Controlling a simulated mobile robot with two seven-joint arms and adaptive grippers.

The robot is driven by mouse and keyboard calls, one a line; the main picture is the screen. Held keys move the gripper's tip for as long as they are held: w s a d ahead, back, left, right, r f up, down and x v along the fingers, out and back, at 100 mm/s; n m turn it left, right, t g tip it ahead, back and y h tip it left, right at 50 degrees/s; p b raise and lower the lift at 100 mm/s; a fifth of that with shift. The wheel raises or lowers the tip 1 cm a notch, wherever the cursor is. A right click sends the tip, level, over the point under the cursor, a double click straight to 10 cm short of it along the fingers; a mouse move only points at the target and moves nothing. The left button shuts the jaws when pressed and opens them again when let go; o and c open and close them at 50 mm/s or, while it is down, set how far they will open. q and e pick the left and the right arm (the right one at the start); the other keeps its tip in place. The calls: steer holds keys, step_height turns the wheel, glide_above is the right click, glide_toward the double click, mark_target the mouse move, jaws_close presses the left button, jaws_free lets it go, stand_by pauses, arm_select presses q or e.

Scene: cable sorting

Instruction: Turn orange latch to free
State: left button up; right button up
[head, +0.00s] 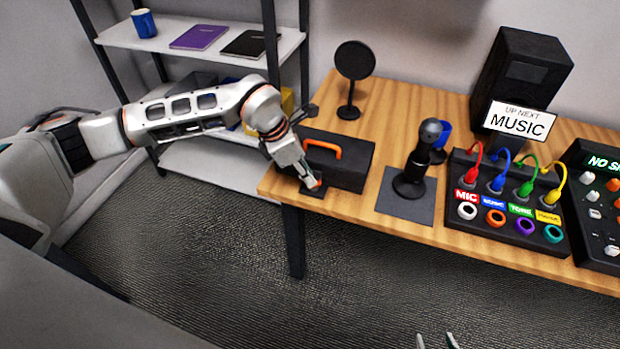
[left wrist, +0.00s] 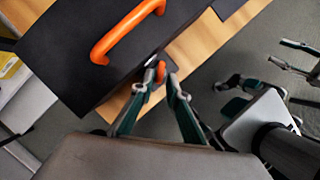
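A black case (head: 352,170) with an orange handle (head: 324,147) sits at the left end of the wooden table. The case and its handle (left wrist: 125,30) fill the upper left of the left wrist view. The small orange latch (left wrist: 161,72) shows at the case's front side. My left gripper (left wrist: 156,86) points at it with fingers apart, one on each side of the latch's lower end; whether they touch it I cannot tell. In the head view my left gripper (head: 312,182) is low at the case's front and partly hides the latch. My right gripper (head: 436,341) is open and empty at the bottom edge.
A black microphone (head: 410,172) on a grey mat stands right of the case. A round black disc on a stand (head: 354,62) is behind it. A cable panel (head: 510,205) and a mixer (head: 601,200) are further right. Shelves (head: 190,38) stand at the left.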

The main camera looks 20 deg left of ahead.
arm_select(q)
steer(key=shift+x, duration=1.1)
jaws_close()
